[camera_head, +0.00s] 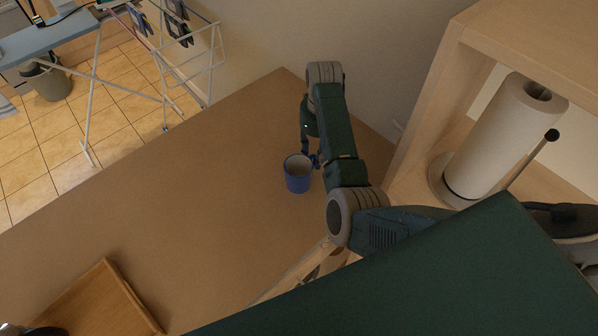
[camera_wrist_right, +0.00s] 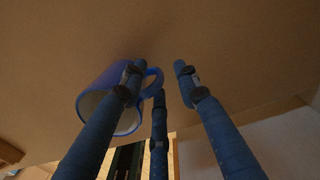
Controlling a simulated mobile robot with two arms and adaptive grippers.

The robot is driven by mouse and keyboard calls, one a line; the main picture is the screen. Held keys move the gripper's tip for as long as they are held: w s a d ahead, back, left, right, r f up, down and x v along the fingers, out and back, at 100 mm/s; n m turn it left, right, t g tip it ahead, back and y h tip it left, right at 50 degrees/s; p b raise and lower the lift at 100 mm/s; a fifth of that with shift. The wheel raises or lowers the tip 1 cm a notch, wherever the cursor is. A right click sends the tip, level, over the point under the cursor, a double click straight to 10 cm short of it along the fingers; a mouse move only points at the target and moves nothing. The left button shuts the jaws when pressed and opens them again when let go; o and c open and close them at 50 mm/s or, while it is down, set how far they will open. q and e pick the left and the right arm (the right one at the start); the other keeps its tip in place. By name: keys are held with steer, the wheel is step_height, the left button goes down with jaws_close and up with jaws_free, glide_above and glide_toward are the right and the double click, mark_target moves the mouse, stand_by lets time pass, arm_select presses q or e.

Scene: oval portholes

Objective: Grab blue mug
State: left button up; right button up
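The blue mug (camera_head: 298,181), pale inside, stands upright on the brown tabletop (camera_head: 200,190) in the head view. My right gripper (camera_head: 314,160) is beside its right side, partly hidden by my arm. In the right wrist view the mug (camera_wrist_right: 112,105) is at the left, its mouth facing the lower left. The blue fingers of the right gripper (camera_wrist_right: 162,78) are spread apart there. The mug's handle (camera_wrist_right: 154,80) reaches in among the left-hand fingers; I cannot tell whether they touch it.
A wooden shelf unit (camera_head: 465,40) with a paper towel roll (camera_head: 500,135) stands at the right, close to my right arm. A wooden tray (camera_head: 100,305) lies at the lower left. The tabletop left of the mug is clear. A drying rack (camera_head: 160,75) stands beyond the table.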

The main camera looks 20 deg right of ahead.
mark_target(303, 172)
step_height(303, 172, down, 3)
steer(key=shift+s+a+f+p, duration=0.1)
steer(key=shift+s+p, duration=0.05)
steer(key=shift+p, duration=0.15)
steer(key=shift+c, duration=0.3)
jaws_close()
arm_select(q)
steer(key=shift+w+d+r, duration=0.35)
steer(key=shift+w+r, duration=0.4)
steer(key=shift+w, duration=0.1)
arm_select(e)
steer(key=shift+r, duration=0.2)
